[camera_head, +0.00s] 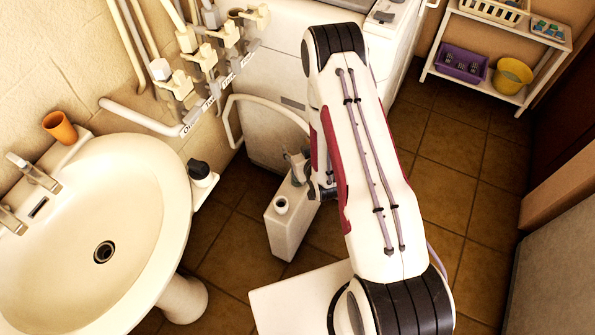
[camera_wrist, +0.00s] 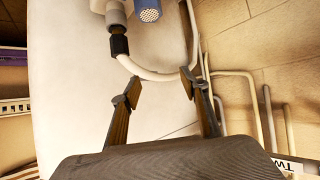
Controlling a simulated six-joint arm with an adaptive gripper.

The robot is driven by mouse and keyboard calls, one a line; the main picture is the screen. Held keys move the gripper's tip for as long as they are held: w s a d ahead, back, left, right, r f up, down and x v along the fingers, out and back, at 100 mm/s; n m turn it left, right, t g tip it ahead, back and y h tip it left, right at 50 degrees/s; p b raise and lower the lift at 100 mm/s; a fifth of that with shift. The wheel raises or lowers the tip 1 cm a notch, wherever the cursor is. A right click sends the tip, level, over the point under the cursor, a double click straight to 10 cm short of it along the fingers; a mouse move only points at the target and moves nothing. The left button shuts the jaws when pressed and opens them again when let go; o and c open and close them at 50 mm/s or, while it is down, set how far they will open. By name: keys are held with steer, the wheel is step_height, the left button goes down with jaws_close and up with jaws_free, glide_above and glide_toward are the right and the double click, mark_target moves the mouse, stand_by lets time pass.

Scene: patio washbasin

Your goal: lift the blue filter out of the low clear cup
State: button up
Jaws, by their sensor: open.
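In the wrist view a blue cylindrical part with a perforated grey end, seemingly the blue filter (camera_wrist: 148,12), shows at the top edge, partly cut off. I cannot make out the low clear cup around it. My gripper (camera_wrist: 160,82) is open and empty, its two fingers spread below the filter in the picture, apart from it. In the head view my gripper (camera_head: 296,168) is small and partly hidden by my arm, beside the white appliance and above a white container. The filter and cup cannot be made out there.
A white fitting with a black collar (camera_wrist: 119,45) and a curved white hose (camera_wrist: 160,74) lie close to the fingers. A white container (camera_head: 288,222) stands on the floor below. The washbasin (camera_head: 130,180) is at left, with pipes and taps behind.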

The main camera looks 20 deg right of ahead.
steer(key=s+f, duration=0.6)
steer(key=f, duration=0.1)
steer(key=shift+a+f+t, duration=0.2)
steer(key=shift+t, duration=0.2)
steer(key=x, duration=0.2)
steer(key=shift+w+f, duration=0.2)
steer(key=shift+w, duration=0.05)
stand_by(0.5)
steer(key=shift+w+d+f, duration=0.2)
steer(key=shift+w+f, duration=0.85)
steer(key=shift+x, duration=1.15)
